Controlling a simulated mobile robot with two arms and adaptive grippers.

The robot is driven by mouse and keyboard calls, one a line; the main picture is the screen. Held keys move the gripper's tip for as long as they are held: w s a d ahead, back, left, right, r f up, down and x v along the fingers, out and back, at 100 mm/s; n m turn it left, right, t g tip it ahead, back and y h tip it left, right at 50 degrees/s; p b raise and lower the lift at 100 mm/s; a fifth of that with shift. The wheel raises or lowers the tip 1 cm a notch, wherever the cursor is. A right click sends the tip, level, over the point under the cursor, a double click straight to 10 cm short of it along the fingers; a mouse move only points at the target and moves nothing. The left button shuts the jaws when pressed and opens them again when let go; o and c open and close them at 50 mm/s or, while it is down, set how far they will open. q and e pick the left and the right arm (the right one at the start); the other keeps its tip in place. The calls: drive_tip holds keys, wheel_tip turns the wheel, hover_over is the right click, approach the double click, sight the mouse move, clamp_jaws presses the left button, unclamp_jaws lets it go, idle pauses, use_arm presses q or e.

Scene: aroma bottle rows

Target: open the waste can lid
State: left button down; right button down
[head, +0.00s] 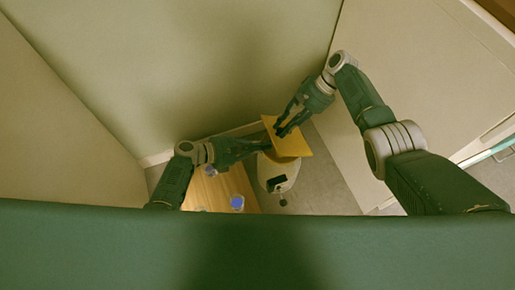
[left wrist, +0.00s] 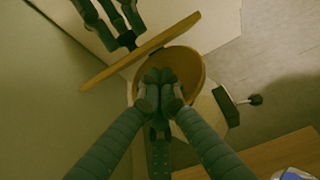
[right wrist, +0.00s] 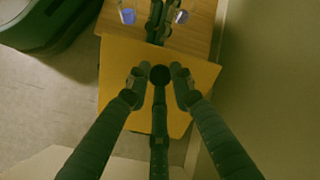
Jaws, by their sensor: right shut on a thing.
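The waste can (head: 278,172) is a pale can on the floor with a dark pedal at its front. Its yellow-brown lid (head: 297,138) is a flat board, raised and tilted. In the left wrist view, the lid (left wrist: 125,58) is nearly edge-on beside the can's round brown opening (left wrist: 188,62). My right gripper (head: 281,131) is shut on the lid; in the right wrist view, its fingers (right wrist: 160,85) are against the lid's yellow face (right wrist: 158,115). My left gripper (head: 266,146) has its fingers (left wrist: 161,82) together and empty over the opening.
Grey floor (head: 325,180) is clear at the can's right.

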sight(276, 139)
use_arm(q)
drive_tip(key=shift+w+d+r, duration=0.15)
drive_tip(key=shift+d+r, duration=0.15)
drive_tip(key=shift+r, duration=0.2)
drive_tip(key=shift+w+d+r, duration=0.2)
drive_tip(key=shift+d+r, duration=0.4)
drive_tip(key=shift+r, duration=0.45)
use_arm(e)
drive_tip(key=c, duration=1.5)
unclamp_jaws()
